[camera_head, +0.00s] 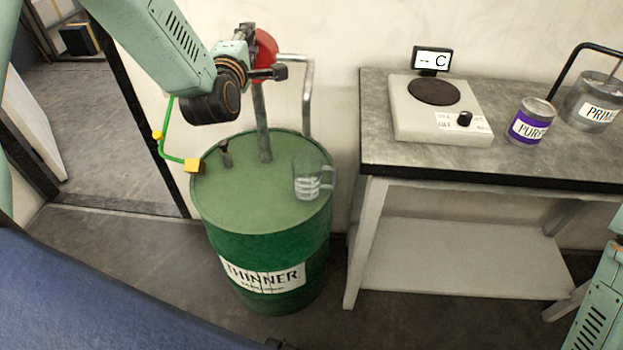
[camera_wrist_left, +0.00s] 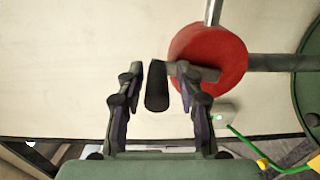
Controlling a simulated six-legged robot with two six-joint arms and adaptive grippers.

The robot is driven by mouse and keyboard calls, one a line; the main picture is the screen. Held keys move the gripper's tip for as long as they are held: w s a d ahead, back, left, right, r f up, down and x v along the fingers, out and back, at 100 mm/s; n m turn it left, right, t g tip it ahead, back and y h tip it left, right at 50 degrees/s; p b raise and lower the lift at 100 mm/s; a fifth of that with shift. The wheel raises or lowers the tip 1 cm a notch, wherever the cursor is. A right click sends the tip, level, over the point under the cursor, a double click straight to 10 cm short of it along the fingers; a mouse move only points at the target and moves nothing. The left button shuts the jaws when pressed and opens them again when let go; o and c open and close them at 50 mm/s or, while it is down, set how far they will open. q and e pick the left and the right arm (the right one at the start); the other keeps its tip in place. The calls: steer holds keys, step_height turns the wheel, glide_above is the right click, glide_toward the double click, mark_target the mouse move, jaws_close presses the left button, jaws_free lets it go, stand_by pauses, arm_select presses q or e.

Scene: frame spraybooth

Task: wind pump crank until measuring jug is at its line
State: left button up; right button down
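The red pump (camera_head: 266,50) stands on a grey pipe rising from the green thinner drum (camera_head: 230,185). My left gripper (camera_head: 244,38) is up beside the pump. In the left wrist view, the crank's dark handle (camera_wrist_left: 157,86) lies between the spread fingers of my left gripper (camera_wrist_left: 158,92), with a gap on each side. The crank arm (camera_wrist_left: 196,72) runs from the handle across the red pump (camera_wrist_left: 218,58). The clear measuring jug (camera_head: 306,184) stands upright on the drum lid, below the pump's outlet pipe (camera_head: 307,95). Its liquid level against the line is hard to tell. My right gripper is not in view.
A bench (camera_head: 375,150) to the right carries a scale (camera_head: 410,120), a purple tin (camera_head: 530,125) and a primer can (camera_head: 590,105). A green cable (camera_head: 163,150) with a yellow clamp (camera_head: 194,166) reaches the drum's left rim. A small fitting (camera_head: 226,155) sits on the lid.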

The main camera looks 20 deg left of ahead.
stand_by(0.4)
arm_select(q)
steer(key=shift+a+r, duration=0.15)
steer(key=shift+a, duration=0.2)
steer(key=c, duration=0.7)
steer(key=shift+d, duration=0.1)
